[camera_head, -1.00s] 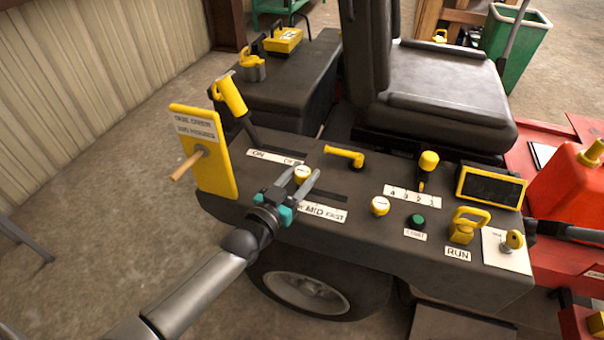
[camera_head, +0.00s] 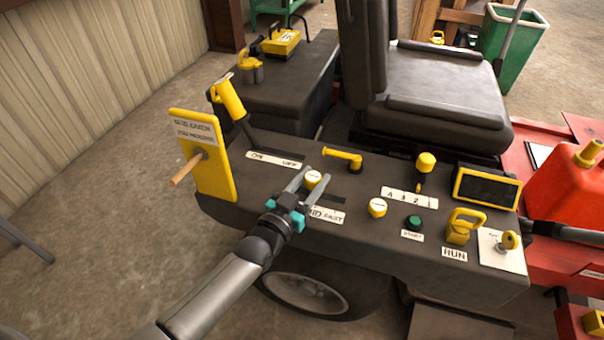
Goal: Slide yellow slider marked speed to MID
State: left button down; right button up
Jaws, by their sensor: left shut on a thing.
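The yellow slider (camera_head: 313,179) is a small round knob with a pale top on the dark console (camera_head: 340,220). It sits over a slot behind a white label (camera_head: 331,217) whose words "MID" and "FAST" show in part. My left gripper (camera_head: 306,182) has teal finger bases and grey fingers, which are shut around the knob. The gripper and its wrist cover the left end of the label and part of the slot. The knob stands above the label's middle part; its exact alignment with MID is hard to tell. My right gripper is not in view.
A second knob (camera_head: 377,208), a green button (camera_head: 414,222) and a yellow RUN handle (camera_head: 463,226) lie to the right. A yellow lever (camera_head: 343,159) stands just behind the slider. A yellow upright plate (camera_head: 203,157) with a wooden peg stands to the left.

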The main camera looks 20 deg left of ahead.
pick_arm(q)
jog(key=shift+d+f, duration=0.1)
jog(key=shift+d, duration=0.85)
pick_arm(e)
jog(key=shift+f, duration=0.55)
pick_arm(q)
jog(key=shift+c, duration=1.9)
grip_release()
jog(key=shift+s+a, duration=0.1)
jog(key=shift+s, duration=0.05)
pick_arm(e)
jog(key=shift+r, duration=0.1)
pick_arm(q)
jog(key=shift+s+p, duration=0.2)
jog(key=shift+p, duration=0.15)
jog(key=p+v, duration=0.4)
jog(key=v, duration=1)
jog(key=shift+s+p, duration=0.3)
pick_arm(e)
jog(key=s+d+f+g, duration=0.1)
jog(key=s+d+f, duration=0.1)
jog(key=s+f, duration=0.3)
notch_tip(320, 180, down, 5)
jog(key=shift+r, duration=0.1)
pick_arm(q)
jog(key=shift+a, duration=0.1)
